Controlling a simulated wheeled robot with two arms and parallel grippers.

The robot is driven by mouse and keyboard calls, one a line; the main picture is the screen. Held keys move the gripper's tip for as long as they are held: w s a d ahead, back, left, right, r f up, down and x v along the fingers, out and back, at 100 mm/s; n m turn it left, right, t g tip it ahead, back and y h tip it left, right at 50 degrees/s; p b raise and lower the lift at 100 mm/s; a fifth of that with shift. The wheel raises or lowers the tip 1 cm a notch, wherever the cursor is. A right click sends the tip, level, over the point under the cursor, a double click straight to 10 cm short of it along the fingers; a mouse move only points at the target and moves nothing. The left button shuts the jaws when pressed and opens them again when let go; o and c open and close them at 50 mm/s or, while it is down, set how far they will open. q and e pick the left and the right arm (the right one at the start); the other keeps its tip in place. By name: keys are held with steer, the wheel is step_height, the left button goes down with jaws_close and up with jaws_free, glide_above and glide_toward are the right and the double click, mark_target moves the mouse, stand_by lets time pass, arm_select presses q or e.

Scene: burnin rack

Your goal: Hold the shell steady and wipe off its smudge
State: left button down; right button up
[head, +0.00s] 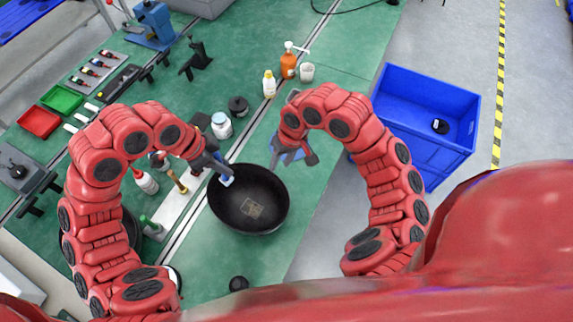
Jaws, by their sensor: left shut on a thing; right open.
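The shell (270,221) is a black, round, bowl-like piece standing open side up on the green bench. A tan smudge (251,208) marks its inside, near the bottom.
An orange pump bottle (288,64), a yellow-white bottle (269,84) and a white cup (307,72) stand behind. A blue crate (411,138) is at the right. A jar (221,125) and several tools crowd the left. The bench (262,262) is mostly clear in front of the shell.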

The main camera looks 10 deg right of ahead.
steer(key=shift+g+h, duration=0.4)
steer(key=shift+g, duration=0.1)
steer(key=f, duration=0.3)
steer(key=s+f, duration=0.1)
steer(key=f, duration=0.3)
steer(key=s+f, duration=0.1)
steer(key=f, duration=0.2)
steer(key=shift+s+a+f, duration=0.2)
steer(key=shift+s+a, duration=0.05)
steer(key=shift+a, duration=0.1)
steer(key=shift+w+f, duration=0.1)
steer(key=shift+f, duration=0.45)
jaws_close()
stand_by(1.1)
